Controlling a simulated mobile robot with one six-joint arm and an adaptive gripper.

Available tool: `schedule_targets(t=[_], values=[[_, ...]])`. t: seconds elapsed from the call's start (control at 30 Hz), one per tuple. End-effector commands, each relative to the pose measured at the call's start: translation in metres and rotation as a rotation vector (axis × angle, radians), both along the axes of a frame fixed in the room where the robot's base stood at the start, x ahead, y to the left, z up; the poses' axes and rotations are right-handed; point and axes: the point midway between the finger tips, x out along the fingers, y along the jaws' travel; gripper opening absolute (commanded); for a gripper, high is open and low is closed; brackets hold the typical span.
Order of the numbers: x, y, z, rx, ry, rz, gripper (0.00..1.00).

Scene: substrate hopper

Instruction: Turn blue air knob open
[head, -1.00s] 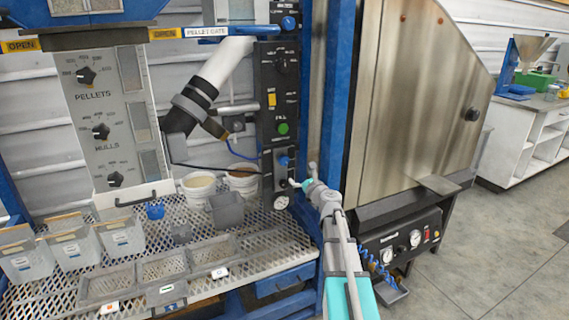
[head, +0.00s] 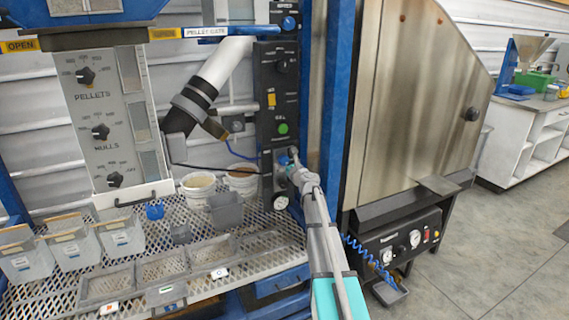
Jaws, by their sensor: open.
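The blue air knob (head: 283,160) sits low on the black control panel (head: 266,108), above a round white gauge (head: 281,202). It is partly hidden by my gripper (head: 291,160), so its turn position cannot be read. My gripper is at the knob, with its jaws open. I cannot tell whether the fingers touch the knob or are only around or in front of it. My arm reaches up to it from the bottom of the head view.
A blue upright post (head: 332,110) stands just right of the panel, with a steel cabinet (head: 415,100) beyond it. White buckets (head: 241,178) and a grey bin (head: 226,209) stand left on the mesh shelf (head: 260,245). Open floor lies at the lower right.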

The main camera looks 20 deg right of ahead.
Motion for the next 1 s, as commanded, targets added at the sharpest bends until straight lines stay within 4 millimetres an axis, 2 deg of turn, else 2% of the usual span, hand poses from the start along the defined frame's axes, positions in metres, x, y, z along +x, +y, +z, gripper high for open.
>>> schedule_targets(t=[0.1, 0.43, 0.47, 0.87, 0.9, 1.0], values=[[0.0059, 0.0004, 0.0, 0.0, 0.0, 0.0, 0.99], [0.0067, 0.0008, 0.0, 0.0, 0.0, 0.0, 0.99], [0.0067, 0.0008, 0.0, 0.0, 0.0, 0.0, 0.95], [0.0067, 0.0008, 0.0, 0.0, 0.0, 0.0, 0.21], [0.0067, 0.0008, 0.0, 0.0, 0.0, 0.0, 0.17], [0.0068, 0.0008, 0.0, -0.001, 0.0, 0.0, 0.17]])
